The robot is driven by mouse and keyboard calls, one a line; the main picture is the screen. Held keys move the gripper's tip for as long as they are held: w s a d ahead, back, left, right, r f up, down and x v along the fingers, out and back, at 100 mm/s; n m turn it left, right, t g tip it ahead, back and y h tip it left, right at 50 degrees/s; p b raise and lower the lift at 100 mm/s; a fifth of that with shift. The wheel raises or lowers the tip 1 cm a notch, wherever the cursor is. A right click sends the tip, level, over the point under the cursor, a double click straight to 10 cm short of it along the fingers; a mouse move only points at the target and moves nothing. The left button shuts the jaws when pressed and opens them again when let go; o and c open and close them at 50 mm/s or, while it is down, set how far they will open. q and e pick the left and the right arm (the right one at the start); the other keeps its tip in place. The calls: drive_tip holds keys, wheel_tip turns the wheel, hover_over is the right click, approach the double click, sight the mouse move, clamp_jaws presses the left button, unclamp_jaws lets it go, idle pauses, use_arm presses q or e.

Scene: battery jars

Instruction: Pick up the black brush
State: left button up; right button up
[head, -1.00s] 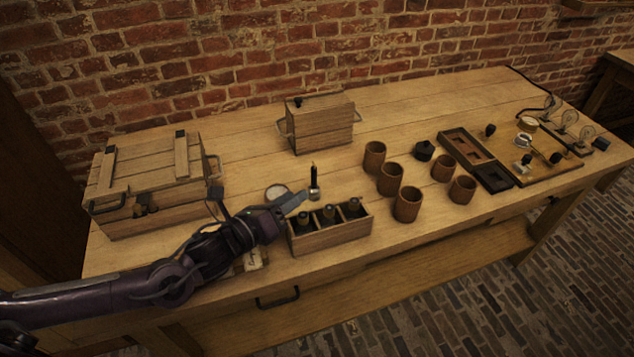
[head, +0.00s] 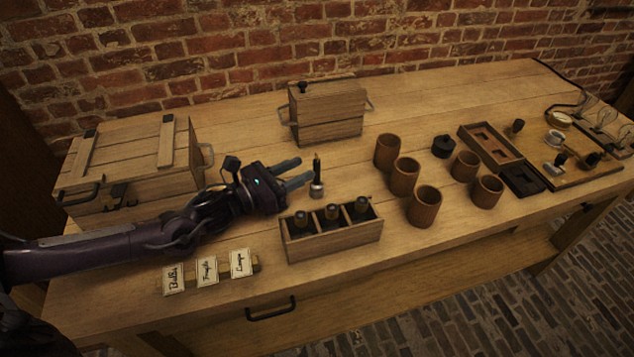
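A slim, dark upright thing with a pale, shiny round base, which looks like the black brush (head: 317,178), stands on the table behind the three-slot wooden box. My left gripper (head: 305,171) is just left of it in the head view. Its two fingers are spread and point right toward the brush, with nothing seen between them. The fingertips look close to the brush, but I cannot tell whether they touch it. My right gripper is not in view.
The slotted box (head: 335,249) with dark bottles stands in front of the brush. Several wooden cups (head: 425,207) stand to the right. A handled wooden box (head: 328,115) is behind, a crate (head: 128,165) at left. Label cards (head: 207,271) lie at the front.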

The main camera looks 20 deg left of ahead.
sight(314, 165)
use_arm(q)
drive_tip(key=shift+f+p+x, duration=0.2)
drive_tip(key=shift+p+x, duration=0.15)
drive_tip(key=shift+x, duration=1.05)
drive_tip(key=shift+f+p+x, duration=0.2)
drive_tip(key=shift+p+x, duration=0.1)
drive_tip(key=shift+x, duration=1.05)
drive_tip(key=shift+w+a, duration=0.1)
clamp_jaws()
